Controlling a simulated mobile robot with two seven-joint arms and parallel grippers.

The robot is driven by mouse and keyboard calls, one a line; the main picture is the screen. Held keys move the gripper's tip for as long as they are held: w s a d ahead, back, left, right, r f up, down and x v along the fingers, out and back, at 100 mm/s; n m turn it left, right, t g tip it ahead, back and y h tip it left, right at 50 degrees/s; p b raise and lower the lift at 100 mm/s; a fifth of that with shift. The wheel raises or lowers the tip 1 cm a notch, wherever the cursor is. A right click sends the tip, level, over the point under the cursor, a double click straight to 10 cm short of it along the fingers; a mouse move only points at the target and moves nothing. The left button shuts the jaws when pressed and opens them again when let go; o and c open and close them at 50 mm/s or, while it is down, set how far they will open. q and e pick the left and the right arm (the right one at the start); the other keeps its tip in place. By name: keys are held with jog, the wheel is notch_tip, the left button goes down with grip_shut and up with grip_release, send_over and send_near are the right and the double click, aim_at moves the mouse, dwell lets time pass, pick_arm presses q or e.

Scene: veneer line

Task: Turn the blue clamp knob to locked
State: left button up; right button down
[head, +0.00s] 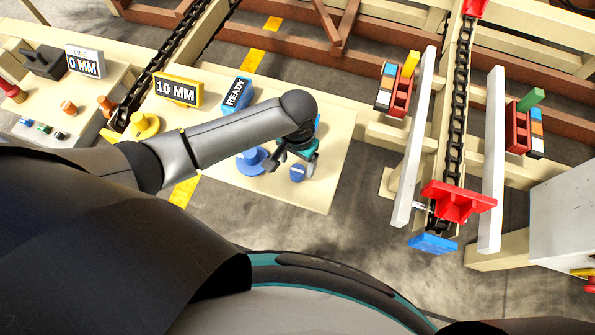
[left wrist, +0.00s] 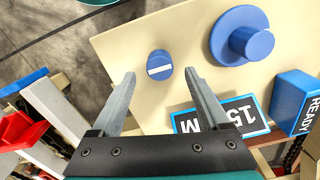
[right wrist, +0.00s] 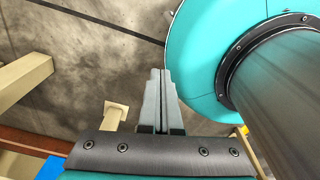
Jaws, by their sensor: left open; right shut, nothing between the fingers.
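The blue clamp knob (head: 297,172) is a small round knob with a white bar across its top, on the cream panel (head: 325,185) near its front right corner. In the left wrist view the knob (left wrist: 159,58) shows just beyond and between my fingertips, its white bar nearly level across the picture. My left gripper (left wrist: 161,77) is open and empty, its fingers apart from the knob as far as I can tell. In the head view my left gripper (head: 283,160) hangs over the panel beside the knob. My right gripper (right wrist: 160,72) is shut and empty, over the floor.
A larger blue handwheel (head: 250,162) stands left of the knob, close to my left gripper. A blue READY sign (head: 237,94), a yellow 10 MM sign (head: 178,91) and a yellow handwheel (head: 145,125) share the panel. A chain rail with a red carrier (head: 458,201) stands right.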

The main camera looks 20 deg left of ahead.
aim_at(297, 170)
pick_arm(q)
notch_tip(297, 170, down, 4)
jog(key=shift+f+b, duration=0.25)
jog(key=shift+b, duration=0.55)
jog(key=shift+f, duration=0.1)
jog(key=shift+c, duration=0.7)
jog(key=c, duration=0.4)
grip_shut()
pick_arm(e)
jog(key=shift+w+d+f, duration=0.15)
jog(key=shift+w+f, duration=0.15)
jog(key=shift+f, duration=0.25)
jog(key=shift+w+d+f, duration=0.1)
jog(key=shift+w+f, duration=0.15)
jog(key=shift+f, duration=0.25)
